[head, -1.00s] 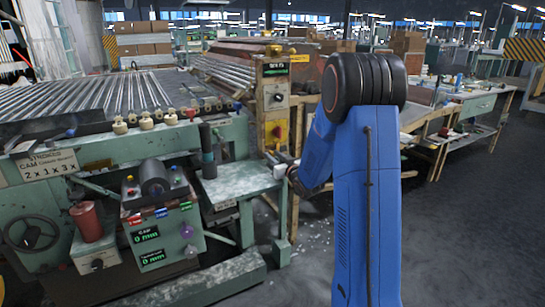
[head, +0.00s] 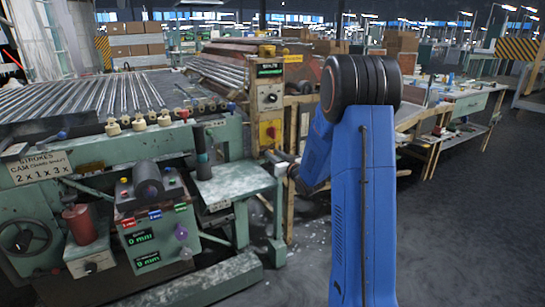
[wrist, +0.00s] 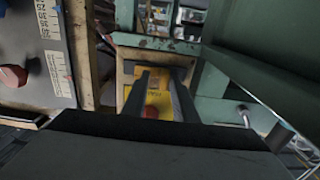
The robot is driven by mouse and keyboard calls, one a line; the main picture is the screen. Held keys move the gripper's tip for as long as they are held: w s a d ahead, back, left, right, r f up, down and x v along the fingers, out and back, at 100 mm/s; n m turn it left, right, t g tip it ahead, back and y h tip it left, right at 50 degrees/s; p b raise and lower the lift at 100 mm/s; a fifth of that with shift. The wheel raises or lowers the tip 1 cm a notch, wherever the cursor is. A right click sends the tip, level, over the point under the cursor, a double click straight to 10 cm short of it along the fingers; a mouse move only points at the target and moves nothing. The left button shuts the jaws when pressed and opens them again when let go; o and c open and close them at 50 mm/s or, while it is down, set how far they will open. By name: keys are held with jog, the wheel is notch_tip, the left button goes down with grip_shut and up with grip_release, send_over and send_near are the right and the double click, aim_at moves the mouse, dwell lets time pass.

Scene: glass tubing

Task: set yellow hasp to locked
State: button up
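A yellow plate with a red round part (head: 270,132) is set in the front of a tan upright box at the machine's end; I take this to be the yellow hasp. In the wrist view the yellow plate (wrist: 158,97) lies straight ahead, partly behind my gripper (wrist: 159,76). The two dark fingers are apart with nothing held between them. The red part shows low between them. I cannot tell whether a finger touches the plate, or which position the hasp is in.
A green frame (wrist: 265,65) closes in on the right of the wrist view. In the head view a small green table (head: 238,180) stands left of my arm. Open grey floor (head: 460,220) is on the right.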

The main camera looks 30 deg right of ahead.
jog(key=shift+s, duration=0.1)
jog(key=s, duration=1.7)
jog(key=shift+s+d, duration=0.15)
jog(key=shift+d, duration=0.1)
jog(key=s+a+g, duration=0.4)
jog(key=s+a, duration=0.3)
jog(key=s, duration=0.4)
jog(key=s+a+r+g, duration=0.1)
jog(key=s+a+g, duration=0.3)
jog(key=s+a, duration=0.3)
jog(key=s+a+r+g, duration=0.1)
jog(key=s+a+g, duration=0.4)
jog(key=s, duration=1.1)
jog(key=shift+s+a+h, duration=0.3)
jog(key=shift+a, duration=0.95)
